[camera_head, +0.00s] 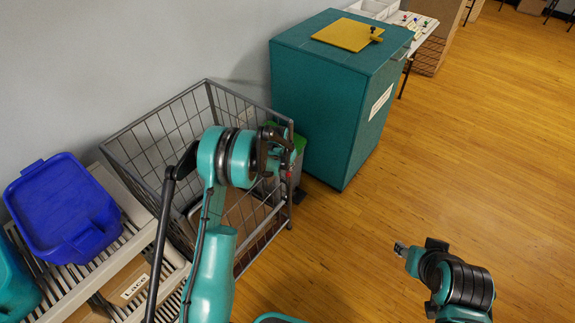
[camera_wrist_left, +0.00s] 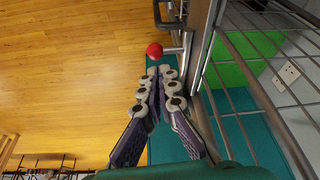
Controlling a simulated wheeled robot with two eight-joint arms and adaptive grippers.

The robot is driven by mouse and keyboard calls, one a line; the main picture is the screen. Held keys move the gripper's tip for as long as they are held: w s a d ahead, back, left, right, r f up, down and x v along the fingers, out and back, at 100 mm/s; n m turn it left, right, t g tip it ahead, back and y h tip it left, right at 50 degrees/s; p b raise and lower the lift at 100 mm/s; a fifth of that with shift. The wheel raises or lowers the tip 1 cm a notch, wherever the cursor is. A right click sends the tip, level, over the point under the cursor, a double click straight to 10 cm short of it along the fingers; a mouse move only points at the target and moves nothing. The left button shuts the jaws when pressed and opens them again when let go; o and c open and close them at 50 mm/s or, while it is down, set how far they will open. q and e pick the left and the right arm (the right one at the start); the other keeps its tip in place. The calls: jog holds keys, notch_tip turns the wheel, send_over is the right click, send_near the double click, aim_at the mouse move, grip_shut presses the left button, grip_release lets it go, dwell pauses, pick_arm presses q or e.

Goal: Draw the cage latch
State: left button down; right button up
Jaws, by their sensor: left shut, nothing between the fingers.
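The grey wire cage (camera_head: 165,125) stands against the wall at left in the head view. Its latch (camera_wrist_left: 155,51) shows in the left wrist view as a red ball knob on a metal rod, beside a cage post. The red knob also shows small in the head view (camera_head: 289,175), just below my left gripper. My left gripper (camera_wrist_left: 165,72) is shut and empty, its fingertips pointing toward the knob and close to it; whether they touch it I cannot tell. My right gripper (camera_head: 401,249) is low over the floor at right, away from the cage; its fingers are too small to judge.
A teal cabinet (camera_head: 325,110) with a yellow panel on top stands just beyond the cage. At left, a slatted shelf (camera_head: 55,288) holds a blue tub (camera_head: 62,200). The wooden floor at right is clear.

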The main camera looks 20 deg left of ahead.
pick_arm(q)
jog(key=shift+w+d+f, duration=0.1)
jog(key=shift+w+f, duration=0.15)
jog(key=shift+f, duration=0.45)
pick_arm(e)
jog(key=shift+f, duration=0.25)
pick_arm(q)
jog(key=s, duration=0.1)
jog(key=s+a, duration=0.1)
jog(key=s, duration=0.2)
jog(key=shift+s+a+b, duration=0.2)
jog(key=shift+a+b, duration=0.1)
jog(key=shift+b, duration=0.05)
pick_arm(e)
jog(key=shift+f, duration=0.25)
pick_arm(q)
jog(key=shift+r, duration=0.1)
